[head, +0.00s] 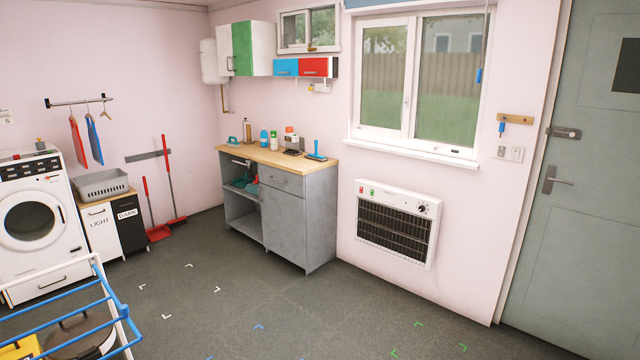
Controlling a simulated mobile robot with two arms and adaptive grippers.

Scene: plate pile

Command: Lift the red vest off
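A flat red garment (78,142), which looks like the red vest, hangs from a hook on a wall rail (80,101) at the left. Its exact shape is too small to tell. A blue garment (94,140) hangs right beside it, and an empty hanger (106,114) is further right on the rail. Neither of my grippers is in the head view.
Below the rail stand a grey basket (101,184) on light and dark bins (103,228) and a white washing machine (32,226). A drying rack (108,292) blocks the front left. A workbench (280,205) stands at the back. The middle floor (250,300) is clear.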

